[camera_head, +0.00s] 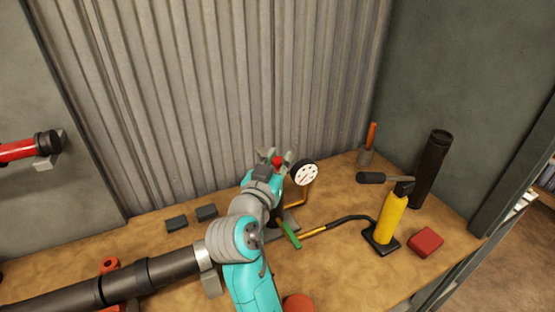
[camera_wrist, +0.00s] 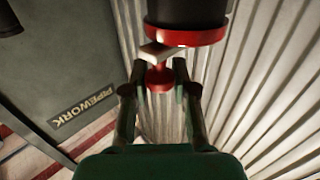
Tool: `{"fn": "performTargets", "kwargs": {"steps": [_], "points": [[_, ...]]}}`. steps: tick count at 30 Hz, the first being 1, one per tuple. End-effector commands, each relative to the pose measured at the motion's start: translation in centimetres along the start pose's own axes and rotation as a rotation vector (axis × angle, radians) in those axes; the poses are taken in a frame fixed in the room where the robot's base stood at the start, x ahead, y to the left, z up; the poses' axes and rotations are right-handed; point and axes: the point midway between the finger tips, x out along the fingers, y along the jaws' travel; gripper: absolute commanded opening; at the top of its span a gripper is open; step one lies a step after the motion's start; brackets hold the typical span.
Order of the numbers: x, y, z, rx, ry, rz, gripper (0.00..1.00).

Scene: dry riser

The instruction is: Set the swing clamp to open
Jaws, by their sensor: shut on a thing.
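My gripper (camera_head: 276,157) is raised above the bench in the head view, with a red knob (camera_head: 277,162) between its fingertips. In the wrist view my gripper's fingers (camera_wrist: 160,74) are on both sides of the red knob (camera_wrist: 160,84), shut on it. The knob joins a pale bar (camera_wrist: 161,54) just below a black cylinder with a red rim (camera_wrist: 185,36). The knob appears to be part of the swing clamp, but I cannot tell for sure. The clamp's setting is not clear. My arm hides much of what stands behind it in the head view.
A pressure gauge (camera_head: 304,173) stands close right of my gripper. A green handle (camera_head: 290,235), a yellow bottle (camera_head: 392,215), a red block (camera_head: 426,241) and a black cylinder (camera_head: 431,168) are on the bench (camera_head: 340,265). A corrugated wall (camera_head: 215,90) rises behind.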

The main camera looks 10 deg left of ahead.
Motion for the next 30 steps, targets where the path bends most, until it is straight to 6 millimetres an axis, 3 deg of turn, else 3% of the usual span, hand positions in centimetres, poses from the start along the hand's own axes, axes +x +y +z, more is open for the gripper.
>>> {"fn": "performTargets", "kwargs": {"steps": [30], "points": [[4.5, 2.7, 0.0, 0.0, 0.001, -0.547, 0.0]]}}
